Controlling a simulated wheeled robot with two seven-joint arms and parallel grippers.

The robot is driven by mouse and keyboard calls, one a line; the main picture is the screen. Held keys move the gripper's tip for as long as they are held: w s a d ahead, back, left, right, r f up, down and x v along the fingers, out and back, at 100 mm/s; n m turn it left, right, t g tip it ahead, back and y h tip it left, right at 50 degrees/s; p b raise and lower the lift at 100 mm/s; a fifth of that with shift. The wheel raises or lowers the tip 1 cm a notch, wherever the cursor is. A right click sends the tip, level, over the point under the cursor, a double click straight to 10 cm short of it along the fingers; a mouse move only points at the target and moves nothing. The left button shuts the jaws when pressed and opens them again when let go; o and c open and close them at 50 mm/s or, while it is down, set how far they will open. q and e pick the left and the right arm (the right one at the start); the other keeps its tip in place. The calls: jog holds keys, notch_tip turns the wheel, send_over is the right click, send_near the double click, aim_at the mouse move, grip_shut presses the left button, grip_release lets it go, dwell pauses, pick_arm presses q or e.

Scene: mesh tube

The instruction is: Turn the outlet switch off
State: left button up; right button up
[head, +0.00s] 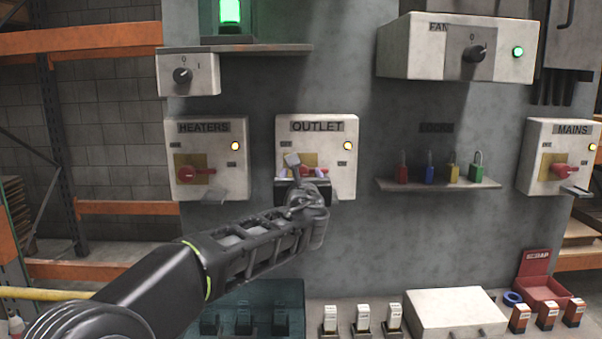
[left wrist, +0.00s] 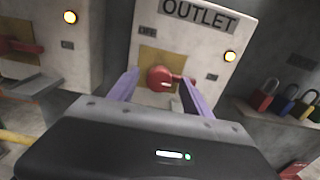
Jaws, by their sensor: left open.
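The outlet box (head: 340,132) is a pale panel labelled OUTLET with a yellow plate, a red rotary switch and a lit yellow lamp (head: 349,146). In the left wrist view the red outlet switch (left wrist: 170,78) shows its handle pointing right, away from the OFF label (left wrist: 147,33). My left gripper (head: 298,170) is in front of this switch and hides part of it in the head view. In the left wrist view its two purple fingers (left wrist: 160,92) are apart, one on each side of the red switch; contact cannot be told. My right gripper is not in view.
The heaters box (head: 207,150) is to the left, the mains box (head: 562,150) far right. Several padlocks (head: 428,172) stand on a shelf right of the outlet box. The fan box (head: 455,48) is above. A bench below holds a white case (head: 455,308) and small boxes.

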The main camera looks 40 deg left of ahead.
pick_arm(q)
jog(key=shift+w+a, duration=0.25)
jog(key=shift+w, duration=0.05)
jog(key=shift+c, duration=0.6)
grip_shut()
